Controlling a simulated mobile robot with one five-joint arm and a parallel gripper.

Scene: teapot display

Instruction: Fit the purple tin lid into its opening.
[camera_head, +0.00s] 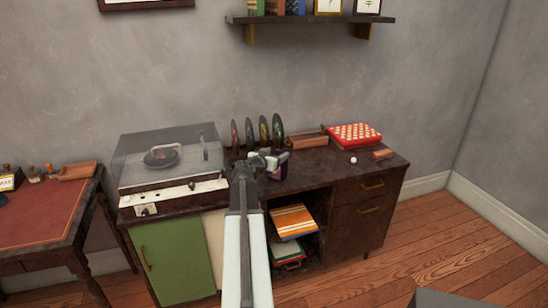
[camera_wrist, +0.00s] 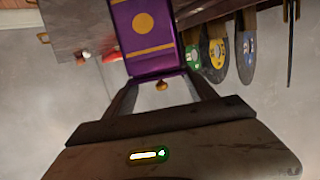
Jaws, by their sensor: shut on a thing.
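A purple tin with gold circles (camera_wrist: 150,40) fills the top middle of the wrist view, which looks upside down. The purple lid (camera_wrist: 156,72), with a small gold knob, lies at the tin's end nearest me. My gripper (camera_wrist: 160,78) is shut on the lid, one finger at each side, with the knob between the fingers. I cannot tell whether the lid is seated in the opening or just against it. In the head view my gripper (camera_head: 264,162) is over the dark cabinet, and part of the purple tin (camera_head: 281,166) shows beside it, mostly hidden.
Several upright discs (camera_head: 264,131) stand behind the tin. A record player (camera_head: 170,158) is to the left, a red-and-white box (camera_head: 354,135) to the right. A small white ball (camera_head: 353,160) lies on the cabinet top (camera_head: 325,170), whose right front is mostly clear.

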